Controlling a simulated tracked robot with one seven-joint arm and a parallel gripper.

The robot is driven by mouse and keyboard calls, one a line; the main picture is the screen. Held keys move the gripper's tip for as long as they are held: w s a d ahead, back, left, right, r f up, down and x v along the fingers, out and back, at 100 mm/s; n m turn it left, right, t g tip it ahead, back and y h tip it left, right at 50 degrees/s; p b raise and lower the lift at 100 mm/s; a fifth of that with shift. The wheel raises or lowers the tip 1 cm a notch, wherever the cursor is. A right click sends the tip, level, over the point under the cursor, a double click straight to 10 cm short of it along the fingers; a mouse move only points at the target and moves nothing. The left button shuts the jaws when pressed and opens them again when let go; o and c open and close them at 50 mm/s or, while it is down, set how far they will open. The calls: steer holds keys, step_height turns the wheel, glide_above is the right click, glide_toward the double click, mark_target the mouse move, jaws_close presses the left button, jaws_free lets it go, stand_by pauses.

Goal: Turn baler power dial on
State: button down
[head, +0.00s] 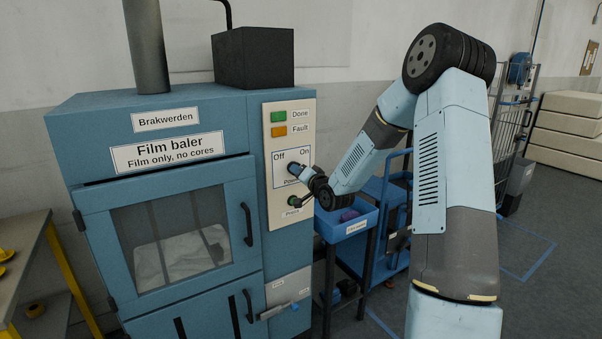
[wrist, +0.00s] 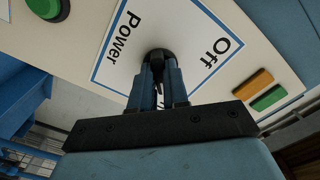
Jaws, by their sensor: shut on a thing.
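The blue film baler (head: 90,120) has a pale control panel (head: 277,215) at its right side. The panel carries a white square marked Off, On and Power (head: 281,158). My gripper (head: 293,169) reaches this square from the right. In the wrist view, its blue fingers (wrist: 157,70) are shut on the dark, round power dial (wrist: 159,55). The dial is mostly hidden between the fingers, and I cannot tell where its pointer stands. Off and Power are readable in the wrist view; On is not visible there.
A green Done lamp (head: 278,116) and an orange Fault lamp (head: 279,132) sit above the dial. A green push button (head: 293,201) is just below my gripper. A blue bin (head: 345,228) on a stand is to the right. A bench (head: 22,235) stands at the left.

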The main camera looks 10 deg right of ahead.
steer(key=shift+w+d, duration=0.1)
steer(key=shift+d, duration=0.3)
steer(key=c, duration=1.2)
jaws_free()
steer(key=shift+a, duration=0.1)
steer(key=shift+o, duration=0.4)
steer(key=shift+a, duration=0.1)
steer(key=v, duration=1.4)
